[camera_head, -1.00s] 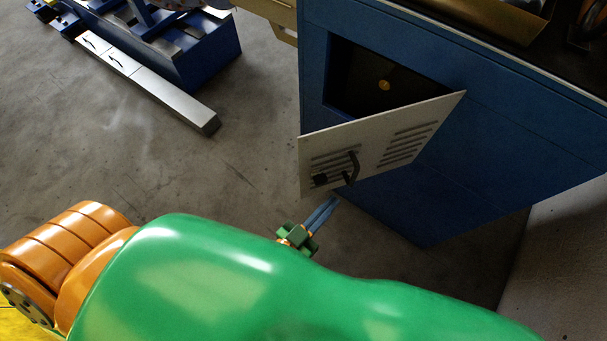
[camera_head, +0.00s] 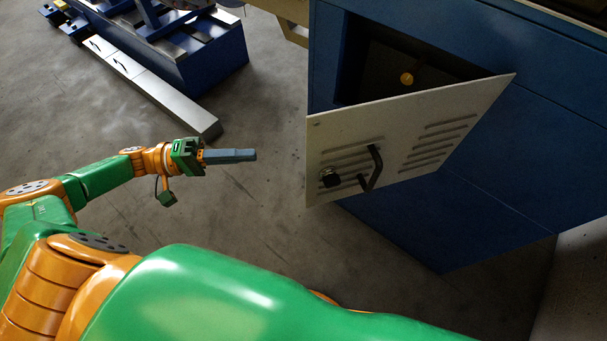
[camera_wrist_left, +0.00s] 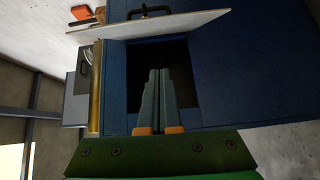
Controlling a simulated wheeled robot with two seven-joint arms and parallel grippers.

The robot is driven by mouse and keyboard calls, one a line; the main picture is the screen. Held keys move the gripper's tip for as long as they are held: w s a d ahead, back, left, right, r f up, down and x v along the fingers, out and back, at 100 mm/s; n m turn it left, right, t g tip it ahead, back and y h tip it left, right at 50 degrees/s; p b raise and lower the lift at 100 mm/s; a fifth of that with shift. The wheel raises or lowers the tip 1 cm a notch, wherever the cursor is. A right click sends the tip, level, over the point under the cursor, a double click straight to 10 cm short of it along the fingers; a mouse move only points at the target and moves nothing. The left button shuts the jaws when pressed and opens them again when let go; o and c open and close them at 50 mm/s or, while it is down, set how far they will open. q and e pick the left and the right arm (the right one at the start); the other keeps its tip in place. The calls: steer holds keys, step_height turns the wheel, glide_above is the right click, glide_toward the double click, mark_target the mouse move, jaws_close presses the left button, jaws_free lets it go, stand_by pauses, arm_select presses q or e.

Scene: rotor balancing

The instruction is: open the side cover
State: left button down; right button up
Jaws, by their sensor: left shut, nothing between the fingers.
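The side cover (camera_head: 410,140) is a pale vented panel with a black handle (camera_head: 374,167) and a dark round latch (camera_head: 329,177). It stands swung out from the blue cabinet (camera_head: 500,190), hinged at its right side, with the dark opening (camera_head: 385,62) showing behind it. My left gripper (camera_head: 252,155) is shut and empty, left of the cover's free edge and apart from it. In the left wrist view its closed fingers (camera_wrist_left: 158,88) point toward the dark opening (camera_wrist_left: 180,62), and the cover (camera_wrist_left: 150,24) shows edge-on above. My right gripper is not in view.
A yellow round part (camera_head: 406,78) sits inside the opening. A blue machine base (camera_head: 200,60) with a long grey beam (camera_head: 150,85) stands at the upper left. The concrete floor (camera_head: 250,200) between it and the cabinet is clear.

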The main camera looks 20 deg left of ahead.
arm_select(q)
steer(key=d+p, duration=0.3)
steer(key=d, duration=0.8)
steer(key=shift+r+p, duration=0.15)
steer(key=shift+p, duration=0.25)
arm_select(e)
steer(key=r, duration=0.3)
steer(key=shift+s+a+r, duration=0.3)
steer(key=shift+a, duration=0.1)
arm_select(q)
steer(key=shift+d, duration=0.1)
